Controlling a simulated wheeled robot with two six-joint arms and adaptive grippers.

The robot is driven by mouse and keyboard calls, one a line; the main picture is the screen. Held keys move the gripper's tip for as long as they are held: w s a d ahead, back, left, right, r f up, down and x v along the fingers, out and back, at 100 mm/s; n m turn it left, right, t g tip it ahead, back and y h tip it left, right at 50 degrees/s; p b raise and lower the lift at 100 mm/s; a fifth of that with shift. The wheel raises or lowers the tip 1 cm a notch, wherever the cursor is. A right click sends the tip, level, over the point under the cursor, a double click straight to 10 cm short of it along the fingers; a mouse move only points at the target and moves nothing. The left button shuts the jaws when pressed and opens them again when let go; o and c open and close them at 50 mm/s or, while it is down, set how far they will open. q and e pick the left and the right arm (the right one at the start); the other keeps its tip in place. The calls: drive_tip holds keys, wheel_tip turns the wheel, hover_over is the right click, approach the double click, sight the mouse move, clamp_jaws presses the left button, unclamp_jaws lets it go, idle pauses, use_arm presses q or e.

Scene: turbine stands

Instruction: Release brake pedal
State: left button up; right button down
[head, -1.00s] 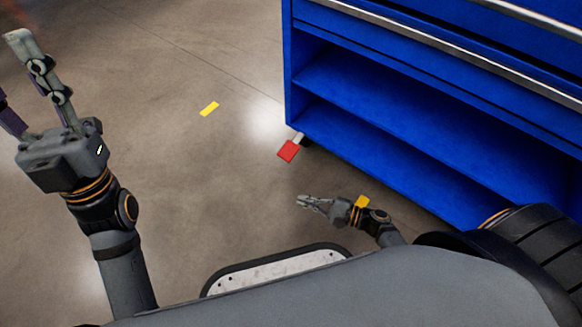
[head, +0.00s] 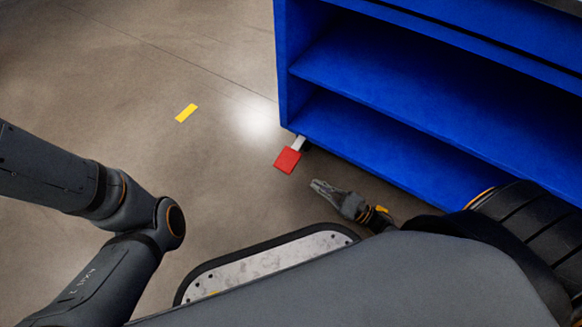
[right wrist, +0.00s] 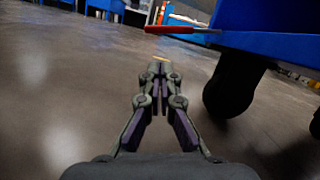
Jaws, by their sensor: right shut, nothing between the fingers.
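The red brake pedal (head: 287,160) sticks out on a short metal arm from the lower corner of the blue cabinet (head: 284,75). In the right wrist view the pedal (right wrist: 168,30) shows nearly edge-on, ahead of the fingertips and higher in the picture. My right gripper (head: 315,186) is low near the floor, below and right of the pedal in the head view. Its fingers (right wrist: 160,68) are shut and empty, with a visible gap to the pedal. My left arm shows at the left of the head view, but its gripper is out of view.
A black caster wheel (right wrist: 232,85) stands under the cabinet, right of the fingers in the right wrist view. A yellow floor mark (head: 186,113) lies left of the pedal. The floor around the pedal's left side is clear.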

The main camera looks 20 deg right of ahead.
sight(288, 160)
drive_tip(key=b+x, duration=0.3)
drive_tip(key=x, duration=0.7)
drive_tip(key=shift+b, duration=0.3)
